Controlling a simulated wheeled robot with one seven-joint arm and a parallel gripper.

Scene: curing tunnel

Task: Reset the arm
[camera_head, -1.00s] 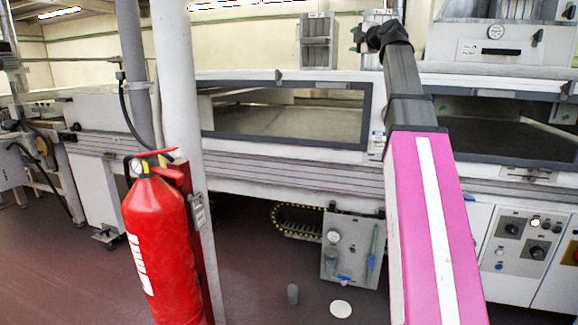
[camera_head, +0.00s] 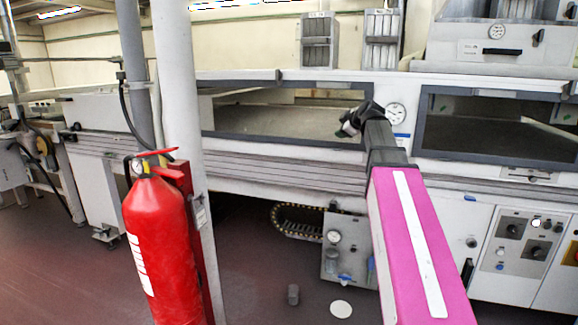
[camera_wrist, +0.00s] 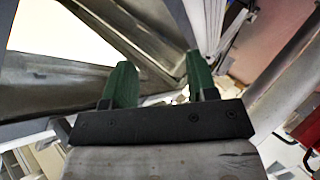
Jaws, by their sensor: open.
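My gripper shows in the wrist view (camera_wrist: 160,85) with two green fingers spread wide apart and nothing between them. In the head view my pink and dark grey arm reaches up from the lower right, and my gripper (camera_head: 347,124) is at its far end, small and dark. There it appears in front of the long window of the curing tunnel (camera_head: 290,115), near that window's right end. I cannot tell its distance from the glass.
A red fire extinguisher (camera_head: 160,245) hangs on a white post (camera_head: 180,90) at left. A control panel (camera_head: 522,245) is at right. A small grey cylinder (camera_head: 293,294) and a white disc (camera_head: 341,308) are on the dark red floor (camera_head: 250,270).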

